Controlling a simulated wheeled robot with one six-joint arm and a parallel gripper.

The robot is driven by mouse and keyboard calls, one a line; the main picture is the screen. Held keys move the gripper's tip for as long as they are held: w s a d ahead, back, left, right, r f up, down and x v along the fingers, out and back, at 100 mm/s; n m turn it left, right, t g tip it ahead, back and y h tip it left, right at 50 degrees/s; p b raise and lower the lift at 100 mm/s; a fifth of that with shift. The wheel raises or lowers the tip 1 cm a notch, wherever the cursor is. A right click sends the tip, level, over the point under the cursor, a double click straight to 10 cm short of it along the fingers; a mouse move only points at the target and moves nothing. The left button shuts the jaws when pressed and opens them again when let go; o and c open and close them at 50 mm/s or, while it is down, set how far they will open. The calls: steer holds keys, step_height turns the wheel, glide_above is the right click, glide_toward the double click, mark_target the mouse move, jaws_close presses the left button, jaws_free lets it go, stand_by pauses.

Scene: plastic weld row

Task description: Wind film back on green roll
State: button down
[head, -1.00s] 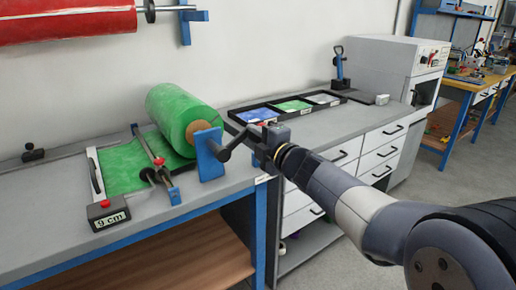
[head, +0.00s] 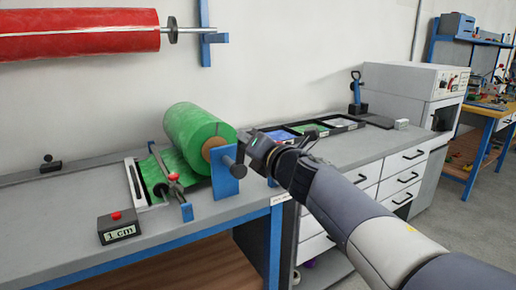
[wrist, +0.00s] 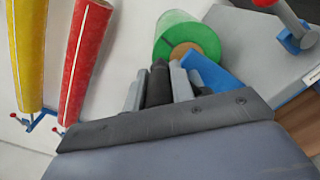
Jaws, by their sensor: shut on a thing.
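The green roll (head: 195,140) lies on its holder on the bench, with a brown core at its near end. A short strip of green film (head: 158,170) runs from it toward the white-edged board (head: 135,184). A blue bracket (head: 225,174) stands at the roll's end, with a dark crank (head: 232,165) beside it. My gripper (head: 258,148) is at the crank. In the wrist view its fingers are shut on the dark crank handle (wrist: 160,82), with the green roll just beyond. The counter box (head: 118,228) reads 1 cm.
A red roll (head: 75,35) hangs on the wall above. A metal rod with a red knob (head: 174,178) crosses the film. A black tray (head: 312,128) with coloured sheets and a grey machine (head: 405,88) stand to the right.

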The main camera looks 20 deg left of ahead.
steer(key=shift+s+a+r+n+b, duration=0.15)
steer(key=shift+s+a+n+b, duration=0.15)
steer(key=shift+s+a+n, duration=0.45)
steer(key=shift+w+d+n, duration=0.15)
steer(key=shift+d+n, duration=0.05)
steer(key=shift+n, duration=0.05)
steer(key=c, duration=1.2)
jaws_free()
steer(key=v, duration=1.1)
steer(key=shift+p, duration=0.4)
steer(key=shift+w, duration=0.1)
